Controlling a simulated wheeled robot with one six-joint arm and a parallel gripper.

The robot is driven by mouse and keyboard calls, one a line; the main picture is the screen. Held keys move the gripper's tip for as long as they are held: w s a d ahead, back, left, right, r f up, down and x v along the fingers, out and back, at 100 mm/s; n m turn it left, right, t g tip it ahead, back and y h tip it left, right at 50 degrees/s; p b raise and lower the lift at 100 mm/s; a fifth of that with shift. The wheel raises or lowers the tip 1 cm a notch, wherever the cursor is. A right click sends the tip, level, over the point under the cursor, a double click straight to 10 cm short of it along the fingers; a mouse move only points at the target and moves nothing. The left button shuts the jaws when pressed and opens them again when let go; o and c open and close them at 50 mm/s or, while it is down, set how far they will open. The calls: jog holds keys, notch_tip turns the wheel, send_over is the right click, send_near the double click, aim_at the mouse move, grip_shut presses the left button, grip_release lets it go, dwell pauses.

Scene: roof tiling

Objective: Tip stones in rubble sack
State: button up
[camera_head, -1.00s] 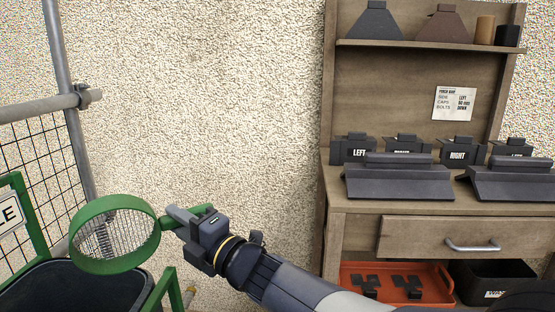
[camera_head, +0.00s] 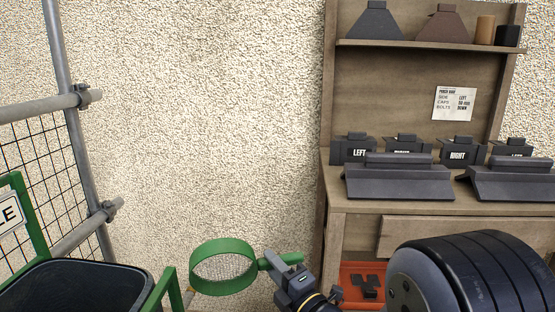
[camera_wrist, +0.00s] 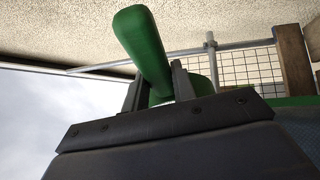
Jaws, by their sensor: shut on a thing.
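My gripper (camera_head: 281,263) is shut on the handle of a green round sieve (camera_head: 222,250). In the wrist view the green handle (camera_wrist: 145,45) sits between the two dark fingers. The sieve's ring is a little tilted and its mesh shows through the opening. I cannot make out any stones in it. A black sack or bin (camera_head: 75,283), which looks like the rubble sack, stands in a green frame (camera_head: 167,290) at the lower left. The sieve is to the right of this frame, apart from it. The sack's inside looks dark and its contents are hidden.
A wooden bench (camera_head: 340,205) with dark ridge pieces and labelled blocks stands on the right. An orange tray (camera_head: 352,270) lies under it, partly hidden by my arm. Scaffold poles (camera_head: 75,150) and mesh rise behind the sack. The pebbled wall is bare.

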jog(key=w+d+f+m+t+h, duration=0.35)
jog(key=d+f+h, duration=0.25)
jog(key=d+f, duration=0.85)
notch_tip(320, 180, up, 37)
jog(key=d+p, duration=0.1)
jog(key=p, duration=3.5)
jog(key=shift+w+d+r, duration=0.2)
jog(key=shift+w+d, duration=0.1)
jog(key=shift+w, duration=0.1)
jog(key=shift+f+m, duration=0.1)
jog(key=shift+m, duration=0.15)
